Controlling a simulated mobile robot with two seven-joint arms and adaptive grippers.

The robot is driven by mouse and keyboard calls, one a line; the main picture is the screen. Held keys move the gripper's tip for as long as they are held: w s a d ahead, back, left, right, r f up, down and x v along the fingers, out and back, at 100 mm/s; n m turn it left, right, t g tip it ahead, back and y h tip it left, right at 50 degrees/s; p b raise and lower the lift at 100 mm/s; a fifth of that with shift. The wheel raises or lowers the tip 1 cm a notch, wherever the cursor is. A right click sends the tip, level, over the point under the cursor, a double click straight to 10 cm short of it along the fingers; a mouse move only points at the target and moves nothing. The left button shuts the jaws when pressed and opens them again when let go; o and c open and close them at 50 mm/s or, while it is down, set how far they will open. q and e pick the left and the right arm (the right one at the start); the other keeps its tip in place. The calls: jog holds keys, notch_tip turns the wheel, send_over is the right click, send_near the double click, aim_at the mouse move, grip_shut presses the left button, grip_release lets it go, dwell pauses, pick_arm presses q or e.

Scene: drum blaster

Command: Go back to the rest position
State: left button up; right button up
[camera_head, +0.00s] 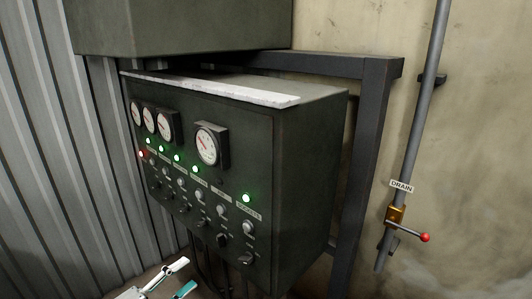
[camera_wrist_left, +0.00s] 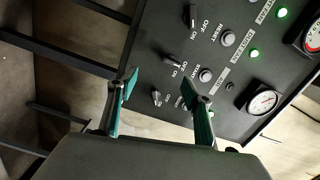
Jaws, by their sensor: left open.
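My left gripper (camera_head: 178,278) is at the bottom of the head view, below and in front of a dark green control panel (camera_head: 290,150). Its teal-padded fingers stand apart with nothing between them. In the left wrist view the same gripper (camera_wrist_left: 158,90) is open, with its fingertips toward the panel's switches and buttons (camera_wrist_left: 205,75). I cannot tell the exact gap to the panel. My right gripper is not in either view.
The panel carries several gauges (camera_head: 206,148), green lamps, one red lamp (camera_head: 141,154) and rows of knobs. A dark steel frame (camera_head: 372,150) stands to its right. A drain pipe (camera_head: 420,110) has a red-knobbed lever (camera_head: 425,237). Corrugated metal (camera_head: 60,150) lines the left.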

pick_arm(q)
jog(key=s+d+f+n+g+y, duration=0.2)
jog(key=s+d+f+n+y, duration=0.1)
jog(key=s+f+n, duration=0.6)
jog(key=s+d+f+n+g+y, duration=0.2)
jog(key=s+d+f+n+y, duration=0.1)
jog(key=s+f+n, duration=0.6)
jog(key=s+f+y, duration=0.1)
jog(key=s, duration=0.3)
jog(key=shift+s+d+f, duration=0.15)
jog(key=shift+s+f, duration=0.05)
jog(key=shift+f, duration=0.2)
dwell(0.5)
